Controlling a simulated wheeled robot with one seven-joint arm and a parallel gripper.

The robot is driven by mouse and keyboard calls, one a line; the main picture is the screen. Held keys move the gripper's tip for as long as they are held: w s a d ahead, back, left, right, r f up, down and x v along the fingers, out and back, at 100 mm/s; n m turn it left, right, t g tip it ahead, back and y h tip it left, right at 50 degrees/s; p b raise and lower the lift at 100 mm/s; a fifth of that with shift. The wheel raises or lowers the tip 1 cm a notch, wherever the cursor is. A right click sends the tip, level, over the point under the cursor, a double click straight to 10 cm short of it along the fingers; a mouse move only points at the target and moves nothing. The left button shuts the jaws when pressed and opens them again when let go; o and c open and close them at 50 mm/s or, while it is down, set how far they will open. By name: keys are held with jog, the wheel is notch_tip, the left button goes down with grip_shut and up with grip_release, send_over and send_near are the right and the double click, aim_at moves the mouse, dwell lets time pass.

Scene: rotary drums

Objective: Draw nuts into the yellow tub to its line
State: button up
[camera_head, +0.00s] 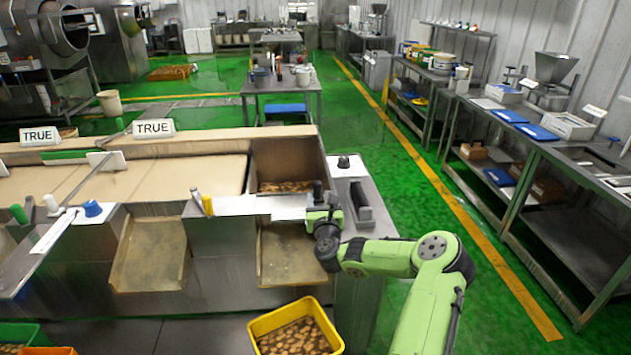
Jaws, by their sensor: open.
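The yellow tub (279,312) stands low in front of the counter, below the right-hand metal chute (290,262). Brown nuts (300,339) cover its inside; I cannot make out its line. Above the chute is a bin (287,163) with more nuts (286,187) at its bottom. My gripper (319,212) is open at the bin's front right corner, close to a dark upright handle (318,191). I cannot tell whether the fingers touch or surround the handle. The gripper and wrist hide part of the chute's right side.
A second chute (150,255) and a yellow-handled lever (207,205) are to the left. A green tub (22,334) and an orange tub (48,351) are at lower left. Green floor right of my arm is clear up to the benches (560,165).

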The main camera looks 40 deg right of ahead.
aim_at(318, 188)
jog(key=x, duration=0.8)
grip_shut()
